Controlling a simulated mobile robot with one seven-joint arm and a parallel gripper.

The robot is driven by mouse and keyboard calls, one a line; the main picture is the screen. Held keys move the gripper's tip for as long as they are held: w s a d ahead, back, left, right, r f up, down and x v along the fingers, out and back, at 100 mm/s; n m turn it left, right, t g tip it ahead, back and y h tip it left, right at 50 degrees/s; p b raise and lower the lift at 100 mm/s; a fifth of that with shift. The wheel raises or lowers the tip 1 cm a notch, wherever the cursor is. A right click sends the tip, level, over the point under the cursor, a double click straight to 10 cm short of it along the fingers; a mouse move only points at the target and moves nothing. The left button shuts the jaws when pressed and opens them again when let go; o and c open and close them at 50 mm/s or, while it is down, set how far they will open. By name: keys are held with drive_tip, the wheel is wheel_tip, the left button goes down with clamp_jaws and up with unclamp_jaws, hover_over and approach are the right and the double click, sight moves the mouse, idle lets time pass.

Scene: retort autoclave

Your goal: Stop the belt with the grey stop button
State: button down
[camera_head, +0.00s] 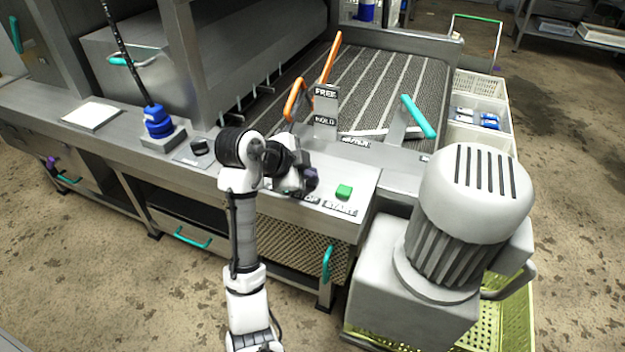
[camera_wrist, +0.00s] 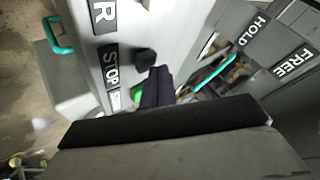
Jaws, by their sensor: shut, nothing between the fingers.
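The stop button (camera_wrist: 145,56) is a dark grey round button beside the STOP label (camera_wrist: 111,68) in the wrist view. In the head view my gripper hides it, and the label shows only in part. My gripper (camera_head: 311,178) is shut and empty over the control panel; its dark purple fingers also show in the wrist view (camera_wrist: 157,76). There the fingertips lie close beside the stop button, and I cannot tell whether they touch it. The green start button (camera_head: 344,191) sits to the right of my gripper; in the wrist view it is partly behind the fingers (camera_wrist: 137,93).
A black knob (camera_head: 200,146) and a blue-based lever (camera_head: 158,122) stand on the panel to the left. Behind are the FREE/HOLD plate (camera_head: 326,105), orange handles and the ridged belt (camera_head: 380,85). A large motor (camera_head: 470,210) stands at the right.

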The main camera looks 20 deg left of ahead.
sight(308, 182)
drive_tip(key=shift+f+b, duration=0.35)
drive_tip(key=shift+f, duration=0.1)
drive_tip(key=shift+r, duration=0.1)
idle(0.5)
drive_tip(key=shift+r+p, duration=0.7)
drive_tip(key=shift+r, duration=0.2)
drive_tip(key=shift+r+p, duration=1.85)
drive_tip(key=shift+r, duration=0.6)
drive_tip(key=shift+r, duration=0.1)
